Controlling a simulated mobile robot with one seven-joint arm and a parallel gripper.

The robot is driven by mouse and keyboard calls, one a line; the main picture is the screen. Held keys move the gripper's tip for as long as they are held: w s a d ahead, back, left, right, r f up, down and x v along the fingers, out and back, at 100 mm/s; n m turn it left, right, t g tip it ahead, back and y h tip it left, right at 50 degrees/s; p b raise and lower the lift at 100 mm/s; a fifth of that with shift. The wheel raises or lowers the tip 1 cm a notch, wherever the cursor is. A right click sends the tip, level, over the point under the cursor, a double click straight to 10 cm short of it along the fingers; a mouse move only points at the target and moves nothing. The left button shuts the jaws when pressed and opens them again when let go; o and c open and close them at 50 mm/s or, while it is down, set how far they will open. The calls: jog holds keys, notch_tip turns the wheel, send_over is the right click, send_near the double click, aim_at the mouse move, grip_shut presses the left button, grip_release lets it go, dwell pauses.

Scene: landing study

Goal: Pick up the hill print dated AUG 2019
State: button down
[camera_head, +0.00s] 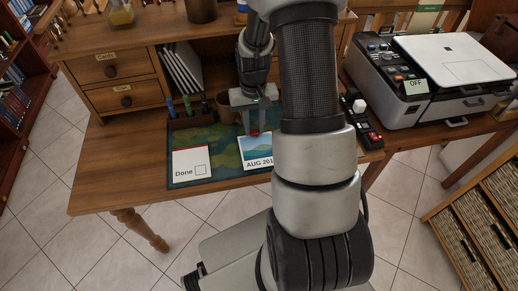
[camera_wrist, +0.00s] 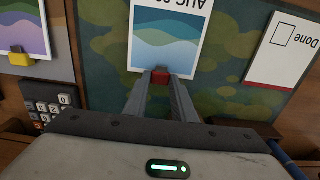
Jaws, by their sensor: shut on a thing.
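The hill print (camera_head: 257,150) has a blue layered-hill picture and a white border reading "AUG 201", with the rest hidden by my arm. It also shows upside down in the wrist view (camera_wrist: 168,40), its date cut off by the frame edge. A small red clip (camera_wrist: 160,78) sits at the print's picture-side edge. My gripper (camera_head: 254,129) points down at that edge. In the wrist view its two fingers (camera_wrist: 160,76) are shut on the red clip. The print appears at or just over the green patterned mat (camera_head: 222,172); I cannot tell whether it touches.
A "Done" card (camera_head: 191,163) lies at the mat's left. Another print (camera_wrist: 22,28) with a yellow clip and a calculator (camera_wrist: 48,102) lie beside the mat. A pen holder (camera_head: 191,118) stands behind. A printer marked OFF (camera_head: 440,70) stands at right.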

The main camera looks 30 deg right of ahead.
jog(key=shift+s+r+p, duration=0.1)
jog(key=shift+r+p, duration=1.8)
jog(key=shift+r, duration=0.65)
